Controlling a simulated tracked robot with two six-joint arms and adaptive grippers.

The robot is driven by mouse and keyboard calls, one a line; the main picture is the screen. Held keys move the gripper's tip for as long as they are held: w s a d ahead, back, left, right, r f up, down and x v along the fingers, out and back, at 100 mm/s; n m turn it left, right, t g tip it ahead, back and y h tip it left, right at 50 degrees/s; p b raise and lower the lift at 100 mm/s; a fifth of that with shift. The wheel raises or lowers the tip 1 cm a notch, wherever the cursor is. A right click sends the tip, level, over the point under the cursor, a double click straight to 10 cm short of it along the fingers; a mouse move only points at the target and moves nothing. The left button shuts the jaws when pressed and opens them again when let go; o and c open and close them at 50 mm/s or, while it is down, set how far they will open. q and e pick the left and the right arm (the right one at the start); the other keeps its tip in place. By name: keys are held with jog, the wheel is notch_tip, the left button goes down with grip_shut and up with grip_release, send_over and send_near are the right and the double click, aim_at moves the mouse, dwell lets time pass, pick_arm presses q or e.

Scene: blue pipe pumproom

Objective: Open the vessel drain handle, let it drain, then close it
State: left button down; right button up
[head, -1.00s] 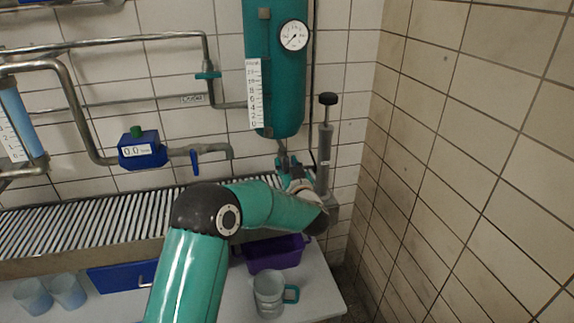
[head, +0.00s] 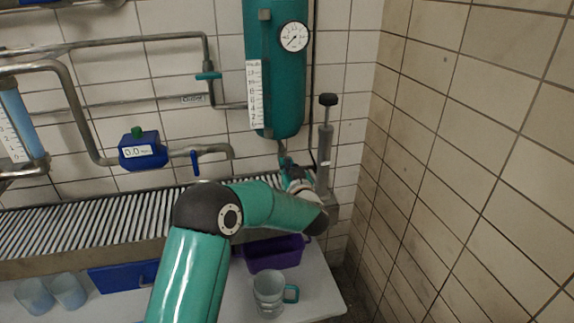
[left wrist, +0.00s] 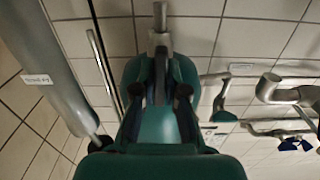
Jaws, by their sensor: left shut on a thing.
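The vessel is a tall teal cylinder (head: 274,75) on the back wall, with a round gauge (head: 294,37) and a white level scale (head: 254,95). My left gripper (head: 284,158) is right under its lower end. In the left wrist view, the two fingers (left wrist: 164,95) stand on either side of a narrow grey handle (left wrist: 161,72), and the gripper is shut on it. A grey pipe fitting (left wrist: 160,42) shows just beyond. In the head view, the gripper and wrist hide most of the drain handle. No flow of liquid is visible. My right gripper is not in view.
A grey pump-like cylinder with a black knob (head: 327,99) stands close right of the gripper. A slatted drain channel (head: 100,218) runs along the wall. Below are a purple bin (head: 275,253), a clear jug (head: 268,290) and bluish cups (head: 68,290). The tiled wall is at right.

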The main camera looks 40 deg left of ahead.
pick_arm(q)
jog(key=m+p, duration=0.4)
jog(key=shift+w+d+r, duration=0.1)
jog(key=shift+d+r, duration=0.05)
jog(key=shift+r, duration=0.05)
jog(key=m+p, duration=0.2)
jog(key=m, duration=0.1)
jog(key=m+p, duration=0.2)
jog(key=m, duration=0.1)
jog(key=shift+w+d+f+m, duration=0.1)
jog(key=shift+f+m, duration=0.05)
jog(key=shift+m, duration=0.25)
jog(key=shift+d+f+m+p, duration=0.15)
jog(key=shift+m+p, duration=0.7)
jog(key=shift+m, duration=0.85)
jog(key=shift+a+f+m+p, duration=0.15)
jog(key=shift+m+p, duration=0.65)
jog(key=shift+m, duration=0.9)
jog(key=shift+d+f, duration=0.1)
jog(key=shift+d, duration=0.05)
jog(key=c, duration=1.2)
grip_release()
jog(key=shift+w, duration=0.1)
